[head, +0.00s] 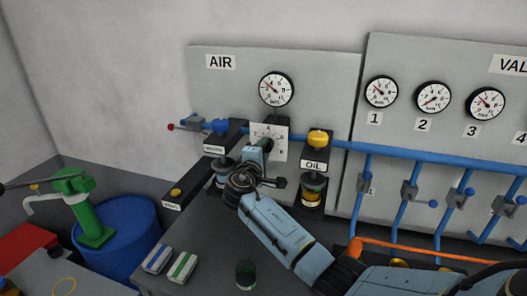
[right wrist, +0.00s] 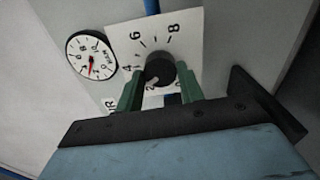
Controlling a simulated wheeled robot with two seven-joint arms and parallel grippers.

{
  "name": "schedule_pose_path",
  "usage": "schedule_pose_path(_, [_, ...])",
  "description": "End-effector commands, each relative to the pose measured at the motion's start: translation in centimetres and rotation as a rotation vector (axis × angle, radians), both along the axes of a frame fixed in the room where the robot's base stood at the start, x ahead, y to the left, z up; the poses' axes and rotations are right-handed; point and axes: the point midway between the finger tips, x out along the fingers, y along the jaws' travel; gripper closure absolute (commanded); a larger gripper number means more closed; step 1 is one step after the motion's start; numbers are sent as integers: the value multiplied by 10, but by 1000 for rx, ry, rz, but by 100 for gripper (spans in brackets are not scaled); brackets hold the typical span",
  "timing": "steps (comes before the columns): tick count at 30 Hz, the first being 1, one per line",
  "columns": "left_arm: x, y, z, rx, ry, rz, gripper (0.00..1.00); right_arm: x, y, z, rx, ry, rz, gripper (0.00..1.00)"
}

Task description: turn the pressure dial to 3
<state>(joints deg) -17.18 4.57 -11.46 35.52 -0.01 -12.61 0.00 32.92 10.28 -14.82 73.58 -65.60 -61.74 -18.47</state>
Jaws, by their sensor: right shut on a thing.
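The pressure dial is a black round knob (right wrist: 160,68) on a white scale plate (right wrist: 187,28) with numbers, including 2, 4, 6 and 8. In the head view the plate (head: 281,147) stands below the AIR gauge (head: 276,89), and my right gripper (head: 264,144) covers most of the knob. In the right wrist view my right gripper's green fingers (right wrist: 160,86) are shut on the knob, one on each side. A pale mark on the knob points down-left, close to the 2; its exact reading is hard to tell. My left gripper is not in view.
The OIL unit (head: 317,138) stands close right of my gripper, and a black bracketed unit (head: 222,143) close left. A blue pipe (head: 400,155) runs along the wall. A green pump (head: 88,205), a blue drum (head: 120,240) and two small boxes (head: 182,267) are at lower left.

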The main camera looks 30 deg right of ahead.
Motion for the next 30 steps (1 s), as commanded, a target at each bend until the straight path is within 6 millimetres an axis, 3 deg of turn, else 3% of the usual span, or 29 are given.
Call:
schedule_pose_path(2, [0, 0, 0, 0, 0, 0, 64, 0, 0, -1, 0, 1, 1, 85])
schedule_pose_path(3, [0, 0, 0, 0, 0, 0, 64, 0, 0, -1, 1, 1, 1, 61])
schedule_pose_path(8, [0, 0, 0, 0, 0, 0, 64, 0, 0, -1, 0, 0, 1, 41])
schedule_pose_path(20, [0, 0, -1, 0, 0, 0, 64, -4, 7, -1, 1, -1, 3, 41])
schedule_pose_path(30, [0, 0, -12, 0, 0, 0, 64, -48, 57, -3, 4, -2, 4, 41])
